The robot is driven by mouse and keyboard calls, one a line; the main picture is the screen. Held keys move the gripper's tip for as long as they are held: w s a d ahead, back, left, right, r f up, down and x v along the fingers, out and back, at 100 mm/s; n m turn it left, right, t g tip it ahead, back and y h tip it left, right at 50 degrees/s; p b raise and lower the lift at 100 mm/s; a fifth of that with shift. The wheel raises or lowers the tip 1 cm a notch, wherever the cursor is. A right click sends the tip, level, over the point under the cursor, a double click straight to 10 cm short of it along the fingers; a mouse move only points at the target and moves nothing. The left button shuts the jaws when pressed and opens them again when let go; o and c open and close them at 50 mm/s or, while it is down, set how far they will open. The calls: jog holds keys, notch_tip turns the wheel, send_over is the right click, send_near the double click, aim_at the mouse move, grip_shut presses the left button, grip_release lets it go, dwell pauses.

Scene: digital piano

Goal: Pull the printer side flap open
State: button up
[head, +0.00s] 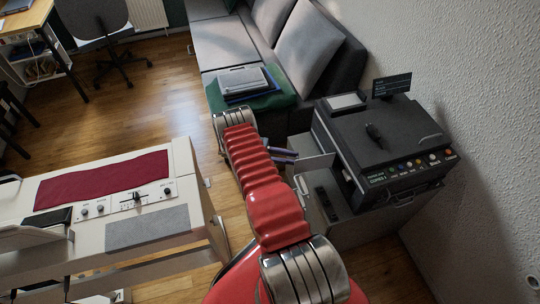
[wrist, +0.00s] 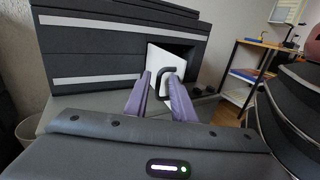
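The black printer (head: 385,135) stands on a grey cabinet at the right; its dark side fills the upper left of the wrist view (wrist: 110,50). Its pale side flap (head: 316,163) stands out from the printer's left side, at an angle, with a dark opening beside it. In the wrist view the flap (wrist: 163,55) shows as a white panel with a dark loop handle (wrist: 158,84). My gripper (head: 286,156) has purple fingers, also in the wrist view (wrist: 160,76). They are apart, with the handle between their tips. A gap seems visible; contact is hard to tell.
The grey cabinet (head: 345,230) carries the printer close to the wall. A white digital piano (head: 120,200) stands left. Wooden floor (head: 150,110) lies open between.

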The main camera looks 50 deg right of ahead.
jog(key=v, duration=1)
jog(key=shift+w+f, duration=0.1)
dwell(0.5)
